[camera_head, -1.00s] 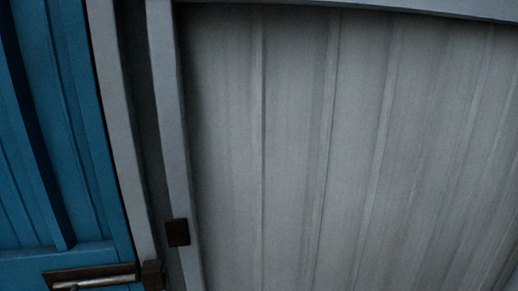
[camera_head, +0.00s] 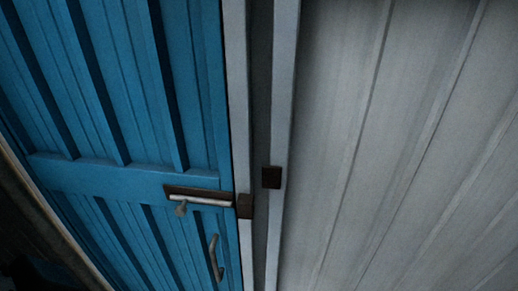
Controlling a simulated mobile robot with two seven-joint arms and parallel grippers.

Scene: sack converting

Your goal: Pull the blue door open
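The blue door (camera_head: 110,178) fills the left half of the head view and looks shut against its pale frame (camera_head: 240,110). A metal slide bolt (camera_head: 203,200) on a dark plate lies across the door's right edge. Its bar reaches toward a dark bracket (camera_head: 245,206) on the frame. A curved metal pull handle (camera_head: 215,258) stands upright on the door below the bolt. Neither of my grippers is in view.
A grey ribbed metal wall (camera_head: 410,150) fills the right side. A small dark block (camera_head: 271,177) sits on the second frame post. The lower left corner is dark and hard to make out.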

